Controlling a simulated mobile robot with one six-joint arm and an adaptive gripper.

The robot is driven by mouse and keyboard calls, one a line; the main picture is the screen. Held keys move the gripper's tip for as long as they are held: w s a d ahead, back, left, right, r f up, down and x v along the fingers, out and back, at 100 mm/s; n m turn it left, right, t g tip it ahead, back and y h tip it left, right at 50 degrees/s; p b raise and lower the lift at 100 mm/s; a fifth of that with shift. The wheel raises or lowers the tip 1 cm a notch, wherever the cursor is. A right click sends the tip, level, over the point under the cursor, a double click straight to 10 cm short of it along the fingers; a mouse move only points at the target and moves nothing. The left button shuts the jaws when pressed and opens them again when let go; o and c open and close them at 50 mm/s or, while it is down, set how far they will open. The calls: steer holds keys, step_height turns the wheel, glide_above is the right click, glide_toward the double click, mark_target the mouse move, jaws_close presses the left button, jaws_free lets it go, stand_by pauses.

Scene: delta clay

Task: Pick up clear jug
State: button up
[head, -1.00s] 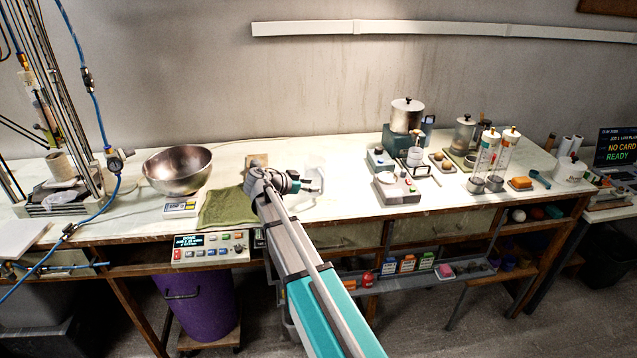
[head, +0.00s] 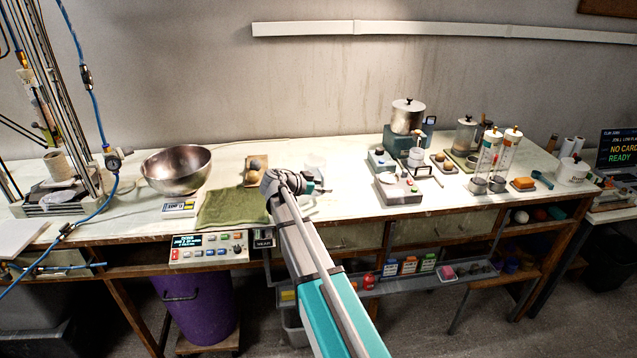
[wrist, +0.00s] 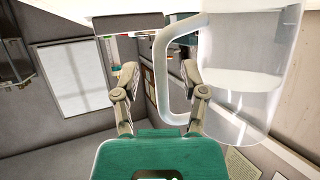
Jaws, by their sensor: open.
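The clear jug (wrist: 245,70) fills the right side of the wrist view, with its handle (wrist: 161,75) pointing left. In the head view the jug (head: 315,166) is a faint clear shape on the bench, just beyond my gripper (head: 312,188). In the wrist view my gripper (wrist: 160,75) is open. The upright bar of the handle shows between its two fingers, with the right finger across the handle's opening. I see no finger closed on the handle, and cannot tell how deep the handle sits between them.
A green cloth (head: 235,208) and a wooden board (head: 254,180) with a round item lie left of my gripper. A metal bowl (head: 178,170) stands farther left. A grey device (head: 398,190) and other equipment stand to the right. The bench (head: 345,180) just right of the jug is clear.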

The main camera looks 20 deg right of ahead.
stand_by(0.5)
jaws_close()
